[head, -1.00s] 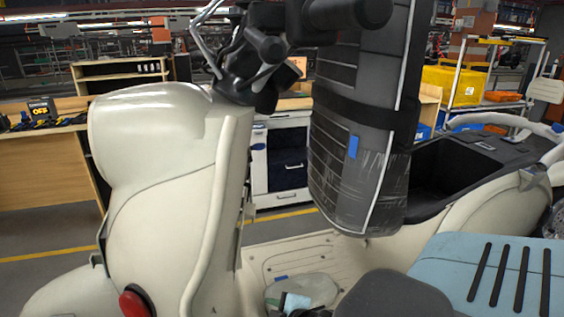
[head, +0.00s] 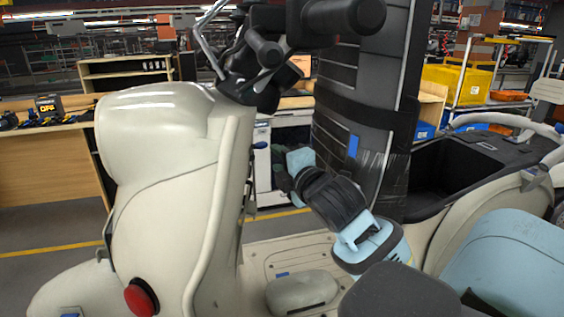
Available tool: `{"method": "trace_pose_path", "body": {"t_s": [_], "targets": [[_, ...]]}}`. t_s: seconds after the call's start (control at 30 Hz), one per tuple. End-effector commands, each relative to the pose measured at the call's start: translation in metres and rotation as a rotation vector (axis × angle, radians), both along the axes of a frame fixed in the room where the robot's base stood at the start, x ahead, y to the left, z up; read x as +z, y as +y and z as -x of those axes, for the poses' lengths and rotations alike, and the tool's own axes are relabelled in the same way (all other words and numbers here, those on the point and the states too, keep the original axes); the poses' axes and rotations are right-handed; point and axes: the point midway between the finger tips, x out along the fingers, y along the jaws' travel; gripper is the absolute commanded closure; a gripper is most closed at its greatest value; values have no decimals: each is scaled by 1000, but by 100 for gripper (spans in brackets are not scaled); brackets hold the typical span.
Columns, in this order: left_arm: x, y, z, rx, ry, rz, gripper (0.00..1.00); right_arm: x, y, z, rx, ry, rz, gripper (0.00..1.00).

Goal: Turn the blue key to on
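The blue key (head: 261,145) shows as a small blue piece at the rear side of the cream scooter's front column (head: 228,180). It points to the right. My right gripper (head: 281,172) is a little below and to the right of the key, with its dark fingers toward the column. A gap seems to lie between the gripper and the key. The fingers are small and dark, so I cannot tell whether they are open or shut. My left gripper does not show.
The scooter's handlebar (head: 265,50) stands above the key. A tall dark padded seat back (head: 365,110) is behind my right forearm. The scooter's floorboard (head: 262,262) lies below. A wooden workbench (head: 45,180) is at the left, and yellow and orange bins are at the back right.

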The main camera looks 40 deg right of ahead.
Motion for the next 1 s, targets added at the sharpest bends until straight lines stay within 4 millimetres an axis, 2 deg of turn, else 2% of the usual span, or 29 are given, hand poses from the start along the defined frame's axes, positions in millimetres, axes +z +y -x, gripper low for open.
{"method": "trace_pose_path", "body": {"t_s": [0.3, 0.5, 0.7, 0.93, 1.0], "targets": [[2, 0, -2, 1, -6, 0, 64, 0, -12, -42, -1, -2, -4, 65], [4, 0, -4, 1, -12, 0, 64, -1, -17, -62, 0, -2, -3, 65], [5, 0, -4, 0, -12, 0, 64, -2, -19, -70, 0, -1, -3, 65], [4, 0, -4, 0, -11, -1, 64, -2, -19, -70, 0, -1, -2, 65], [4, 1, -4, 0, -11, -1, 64, -2, -19, -70, 0, -1, -2, 73]]}}
